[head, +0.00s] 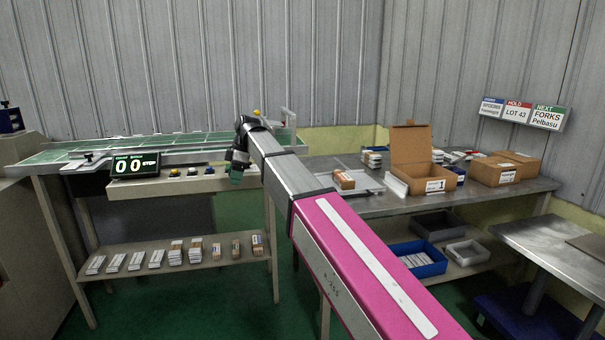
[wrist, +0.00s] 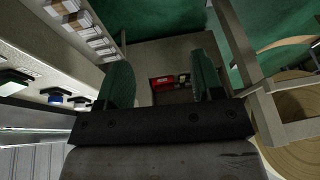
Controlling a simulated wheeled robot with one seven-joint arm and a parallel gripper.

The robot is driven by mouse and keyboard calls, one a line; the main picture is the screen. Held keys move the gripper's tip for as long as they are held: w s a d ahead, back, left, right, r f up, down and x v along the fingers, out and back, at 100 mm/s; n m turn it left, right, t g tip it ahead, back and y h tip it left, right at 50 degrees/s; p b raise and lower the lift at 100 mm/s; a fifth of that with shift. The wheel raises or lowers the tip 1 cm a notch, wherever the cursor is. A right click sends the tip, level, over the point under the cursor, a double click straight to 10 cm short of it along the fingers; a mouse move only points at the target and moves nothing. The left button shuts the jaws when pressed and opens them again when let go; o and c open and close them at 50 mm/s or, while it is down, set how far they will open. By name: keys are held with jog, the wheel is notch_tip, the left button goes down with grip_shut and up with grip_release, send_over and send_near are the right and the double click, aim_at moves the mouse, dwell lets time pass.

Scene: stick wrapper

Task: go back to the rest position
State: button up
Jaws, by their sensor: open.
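My gripper (head: 237,175) hangs at the end of my outstretched arm in the head view, with its green fingers pointing down. It is in front of the right end of the conveyor machine (head: 215,183), close to the gap beside the right-hand table. In the wrist view my gripper (wrist: 163,82) shows two green fingers standing wide apart with nothing held between them. Beyond the fingers, lower down, small red and dark items show on a brownish-grey surface.
A display (head: 135,165) reading 00 and several buttons (head: 192,172) are on the machine's front. Packs lie on its lower shelf (head: 220,257). The right table (head: 385,207) holds an open cardboard box (head: 408,158) and a small brown pack (head: 344,180). A side table (head: 555,250) stands at right.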

jog(key=s+d+f+m+t+h, duration=0.1)
jog(key=s+d+f+m, duration=0.3)
jog(key=d+f, duration=0.6)
jog(key=s+d+f+m, duration=0.1)
jog(key=d+f+m, duration=0.5)
jog(key=d+f, duration=0.45)
jog(key=s+d+f+m+t+h, duration=0.1)
jog(key=s+d+f+m, duration=0.3)
jog(key=d+f, duration=0.6)
jog(key=s+d+f+m+h, duration=0.1)
jog(key=s+d+f+m, duration=0.6)
jog(key=d, duration=0.5)
jog(key=shift+s, duration=0.65)
jog(key=shift+a, duration=0.1)
